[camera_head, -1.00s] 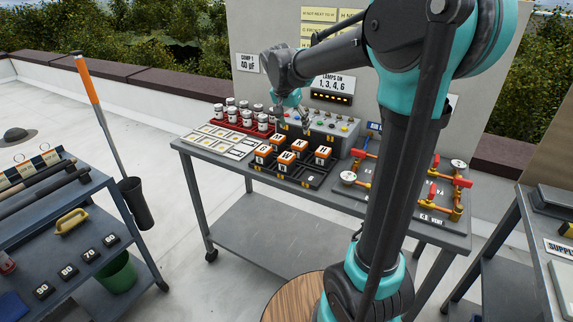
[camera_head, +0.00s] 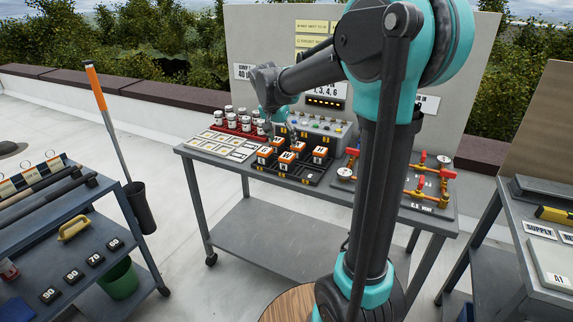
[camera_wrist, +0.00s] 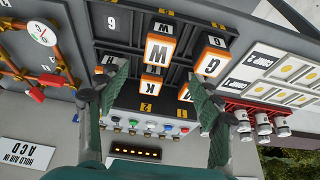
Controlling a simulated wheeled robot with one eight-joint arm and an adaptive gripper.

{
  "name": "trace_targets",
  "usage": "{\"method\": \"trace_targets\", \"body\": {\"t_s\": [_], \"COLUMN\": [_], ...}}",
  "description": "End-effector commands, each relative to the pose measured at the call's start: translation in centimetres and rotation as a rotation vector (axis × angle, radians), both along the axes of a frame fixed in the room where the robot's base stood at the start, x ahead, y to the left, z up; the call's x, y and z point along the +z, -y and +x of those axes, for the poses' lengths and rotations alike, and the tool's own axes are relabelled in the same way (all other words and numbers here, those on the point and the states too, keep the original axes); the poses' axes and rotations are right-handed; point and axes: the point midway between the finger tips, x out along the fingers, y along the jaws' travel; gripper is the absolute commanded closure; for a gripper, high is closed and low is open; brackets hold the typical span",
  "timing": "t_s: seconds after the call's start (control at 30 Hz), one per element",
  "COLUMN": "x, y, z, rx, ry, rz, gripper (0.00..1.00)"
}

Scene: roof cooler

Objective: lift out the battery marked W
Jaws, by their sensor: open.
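The battery marked W (camera_wrist: 159,45) is an orange block with a white label, standing in the black tray (camera_head: 308,177). In the head view it is the middle front battery (camera_head: 286,158), its letter hard to read. My gripper (camera_wrist: 159,75) is open and empty, fingers spread above the tray. In the wrist view the W battery lies just beyond the fingertips, between their lines. The battery marked K (camera_wrist: 152,85) is between the fingers. The battery marked G (camera_wrist: 211,55) stands right of W.
Red-racked white cylinders (camera_head: 237,120) and a card board (camera_head: 222,145) lie left of the tray. A grey lamp box (camera_head: 320,132) stands behind it, and red-valved pipes (camera_head: 420,180) at right. Side carts (camera_head: 75,245) flank the table.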

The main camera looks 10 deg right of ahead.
Motion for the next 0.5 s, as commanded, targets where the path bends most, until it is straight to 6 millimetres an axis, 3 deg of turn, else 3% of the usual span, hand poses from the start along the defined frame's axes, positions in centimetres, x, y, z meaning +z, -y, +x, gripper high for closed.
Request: {"method": "trace_targets", "body": {"t_s": [0.2,0.5], "x": [-3.2,-5.4], "y": [0.8,1.3], "z": [1.1,1.5], "rx": [-0.002,-0.001], "ry": [0.000,0.000], "rz": [0.001,0.000], "gripper": [0.34,0.34]}}
